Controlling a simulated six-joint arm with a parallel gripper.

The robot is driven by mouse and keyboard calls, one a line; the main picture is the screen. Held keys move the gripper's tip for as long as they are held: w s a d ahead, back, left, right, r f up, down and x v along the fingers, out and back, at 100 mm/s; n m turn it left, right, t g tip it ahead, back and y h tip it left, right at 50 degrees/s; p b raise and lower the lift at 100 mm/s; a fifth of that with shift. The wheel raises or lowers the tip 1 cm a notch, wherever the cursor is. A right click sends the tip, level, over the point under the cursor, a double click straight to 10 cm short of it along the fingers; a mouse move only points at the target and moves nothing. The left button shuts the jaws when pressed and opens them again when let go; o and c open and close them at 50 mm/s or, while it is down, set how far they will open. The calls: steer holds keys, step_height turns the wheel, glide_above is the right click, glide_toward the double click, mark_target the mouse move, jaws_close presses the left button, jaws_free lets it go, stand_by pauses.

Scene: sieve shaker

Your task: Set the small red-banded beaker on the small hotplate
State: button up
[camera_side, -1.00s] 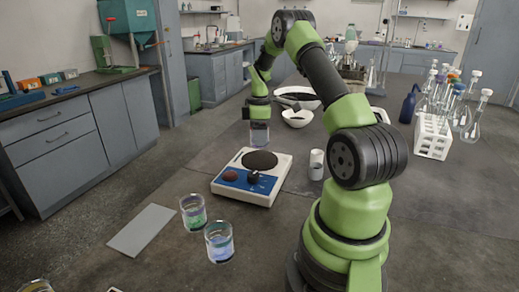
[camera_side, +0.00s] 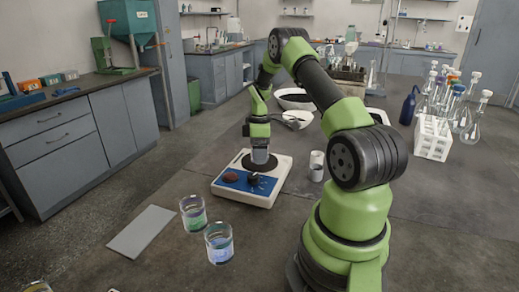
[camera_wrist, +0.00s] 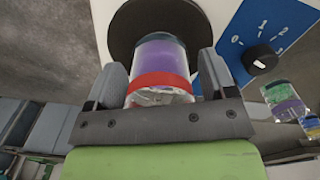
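The small beaker with a red band (camera_wrist: 163,81) is upright between the two fingers of my gripper (camera_wrist: 161,72) in the wrist view, with purple contents visible. My gripper is shut on it. The small hotplate (camera_side: 226,191) is white with a blue control panel and a dark round plate (camera_wrist: 123,38). In the side view my gripper (camera_side: 259,157) is right over the hotplate's round plate, pointing down. The beaker shows there as a greyish glass shape below the fingers. I cannot tell whether its base touches the plate.
Two beakers, one with green (camera_side: 193,213) and one with blue (camera_side: 219,243), stand in front of the hotplate. A flat grey slab (camera_side: 142,230) lies to the left.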

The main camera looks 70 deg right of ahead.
step_height(320, 180, up, 12)
steer(key=w+a+r+m+t, duration=0.2)
steer(key=a+r, duration=0.7)
steer(key=a, duration=0.1)
steer(key=s+a+r+m+t, duration=0.2)
steer(key=s+a+r, duration=0.1)
steer(key=a, duration=0.5)
steer(key=s+a+r+m+t, duration=0.1)
steer(key=s+a+r+m, duration=0.15)
steer(key=a, duration=0.55)
steer(key=s+a+f+m+t+y, duration=0.1)
steer(key=s+a+m+t+y, duration=0.1)
steer(key=s+a, duration=0.4)
steer(key=shift+s+a+f, duration=0.15)
steer(key=shift+s+f, duration=0.05)
steer(key=shift+s, duration=0.7)
steer(key=shift+c, duration=0.4)
